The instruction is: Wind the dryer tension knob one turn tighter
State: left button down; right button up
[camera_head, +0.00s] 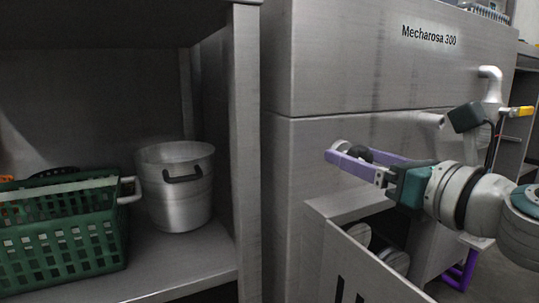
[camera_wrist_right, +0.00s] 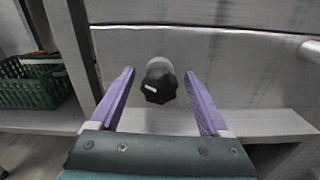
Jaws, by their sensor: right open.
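The tension knob (camera_wrist_right: 159,86) is a black lobed knob with a white mark on a pale round boss. In the right wrist view it sits between and just beyond the purple fingers of my right gripper (camera_wrist_right: 161,88), which are open with a gap on both sides. In the head view my right gripper (camera_head: 340,155) reaches left along the machine front, and the dark knob (camera_head: 357,154) shows partly hidden between its fingers. I cannot tell whether any finger touches it. My left gripper is not in view.
The grey machine (camera_head: 350,65) labelled Mecharosa 300 stands behind. An angled panel (camera_head: 365,270) juts out below my gripper.

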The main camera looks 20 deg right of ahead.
grip_shut()
dwell(0.6)
